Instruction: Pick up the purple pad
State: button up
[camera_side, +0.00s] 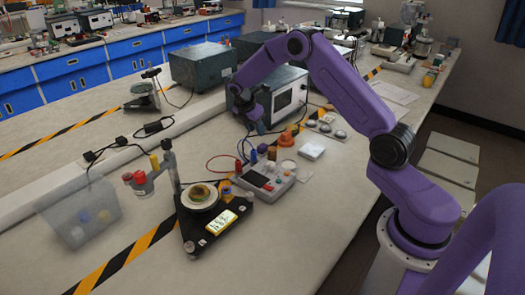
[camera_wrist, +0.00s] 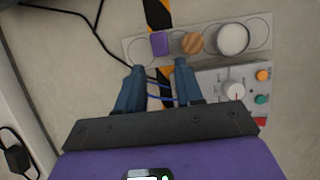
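The purple pad (camera_wrist: 159,44) is a small square block on a light plate (camera_wrist: 132,50) with round outlines, in the wrist view. It lies just beyond my fingertips, roughly in line with the gap between them. My gripper (camera_wrist: 158,68) is open, with nothing between its two blue-grey fingers. In the side view my gripper (camera_side: 257,122) hangs low over the bench, in front of a green-grey box instrument.
An orange-brown striped disc (camera_wrist: 192,43) and a white round disc (camera_wrist: 233,38) sit right of the pad. A grey control box (camera_wrist: 236,88) with a knob lies near the right finger. Thin cables (camera_wrist: 160,88) run beneath the gripper. A clear bin (camera_side: 78,212) stands at far left.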

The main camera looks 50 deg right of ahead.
aim_at(262, 146)
jog(key=x, duration=0.9)
jog(key=shift+f, duration=0.3)
grip_shut()
